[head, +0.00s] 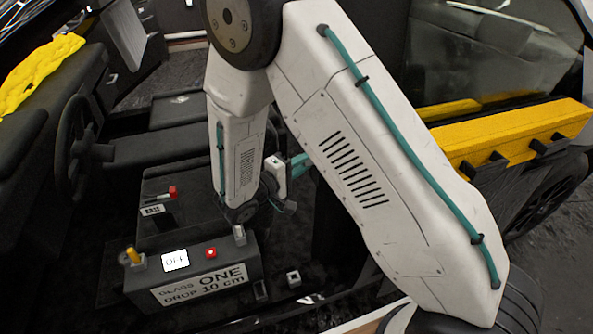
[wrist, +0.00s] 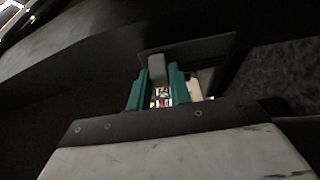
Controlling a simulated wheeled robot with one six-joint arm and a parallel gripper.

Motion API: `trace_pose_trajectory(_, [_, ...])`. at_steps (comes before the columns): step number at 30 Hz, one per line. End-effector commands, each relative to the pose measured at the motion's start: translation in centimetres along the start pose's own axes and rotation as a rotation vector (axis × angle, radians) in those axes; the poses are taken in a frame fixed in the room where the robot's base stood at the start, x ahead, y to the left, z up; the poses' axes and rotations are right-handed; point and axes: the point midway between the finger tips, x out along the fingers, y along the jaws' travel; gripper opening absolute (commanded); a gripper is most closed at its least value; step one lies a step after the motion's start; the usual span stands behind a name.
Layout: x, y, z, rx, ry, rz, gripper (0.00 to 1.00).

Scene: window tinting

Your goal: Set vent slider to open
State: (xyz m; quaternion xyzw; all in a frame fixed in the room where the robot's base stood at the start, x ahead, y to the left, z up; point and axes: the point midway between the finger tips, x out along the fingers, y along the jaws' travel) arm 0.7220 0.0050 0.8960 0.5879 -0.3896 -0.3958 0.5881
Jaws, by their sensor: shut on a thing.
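In the wrist view, my gripper (wrist: 158,74) has its two teal fingers closed on the sides of a small grey upright knob (wrist: 157,66), which appears to be the vent slider's handle. A dark raised panel (wrist: 205,50) lies behind it. In the head view, the teal fingers of my gripper (head: 299,161) point right and are partly hidden by my large white arm link. The knob and its panel are hidden there, and I cannot read the slider's setting.
A black control box (head: 238,268) labelled "GLASS ONE DROP 10 cm", with a screen reading OFF (head: 175,260) and a red button (head: 211,253), stands below my wrist. A red-tipped lever (head: 172,191), steering wheel (head: 76,160) and yellow beam (head: 520,130) surround the space.

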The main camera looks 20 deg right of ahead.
Motion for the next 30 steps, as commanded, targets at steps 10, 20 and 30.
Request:
trace_pose_trajectory(10, [0.0,0.5,-0.2,0.007,0.0,0.01,0.42])
trace_pose_trajectory(20, [-1.0,0.3,-0.2,0.005,0.003,0.008,0.42])
trace_pose_trajectory(30, [-6.5,0.3,-0.2,0.006,0.002,0.009,0.42])
